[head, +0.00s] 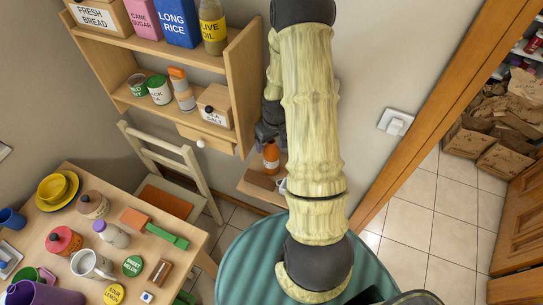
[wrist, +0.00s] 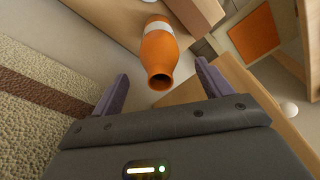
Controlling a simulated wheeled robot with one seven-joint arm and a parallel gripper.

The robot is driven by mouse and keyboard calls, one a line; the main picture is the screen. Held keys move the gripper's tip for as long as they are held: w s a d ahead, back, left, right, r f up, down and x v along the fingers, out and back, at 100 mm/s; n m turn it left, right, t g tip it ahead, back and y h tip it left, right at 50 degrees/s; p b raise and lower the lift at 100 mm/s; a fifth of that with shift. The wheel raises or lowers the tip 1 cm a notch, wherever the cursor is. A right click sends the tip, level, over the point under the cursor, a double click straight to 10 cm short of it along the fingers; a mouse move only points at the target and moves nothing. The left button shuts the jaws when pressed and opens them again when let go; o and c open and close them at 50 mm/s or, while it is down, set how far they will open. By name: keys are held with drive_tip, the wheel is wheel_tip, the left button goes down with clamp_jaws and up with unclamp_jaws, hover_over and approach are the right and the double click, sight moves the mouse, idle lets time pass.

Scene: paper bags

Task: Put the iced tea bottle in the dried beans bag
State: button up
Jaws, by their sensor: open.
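An orange bottle with a white band (wrist: 158,52), likely the iced tea bottle, stands on a small low wooden shelf; it also shows in the head view (head: 271,158), just left of my arm. In the wrist view its dark open mouth faces my gripper (wrist: 162,68). My gripper is open and empty, one finger on each side of the bottle's mouth end; no contact shows. Several brown paper bags (head: 512,118) stand beyond the doorway at right in the head view. I cannot read their labels, so I cannot tell which is the dried beans bag.
A wooden wall shelf (head: 245,75) with jars and boxes is close left of my arm. A chair (head: 160,150) and a crowded table (head: 185,222) are at left. A wooden door frame (head: 440,95) borders the doorway. The tiled floor (head: 425,215) there is clear.

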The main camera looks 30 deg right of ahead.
sight(271, 157)
drive_tip(key=shift+w+f+p, duration=0.2)
drive_tip(key=shift+f+p, duration=0.05)
drive_tip(key=shift+f, duration=0.6)
drive_tip(key=shift+w+f+p, duration=0.15)
drive_tip(key=shift+f+p, duration=0.1)
drive_tip(key=shift+f, duration=0.55)
drive_tip(key=shift+c, duration=0.2)
drive_tip(key=c, duration=1.4)
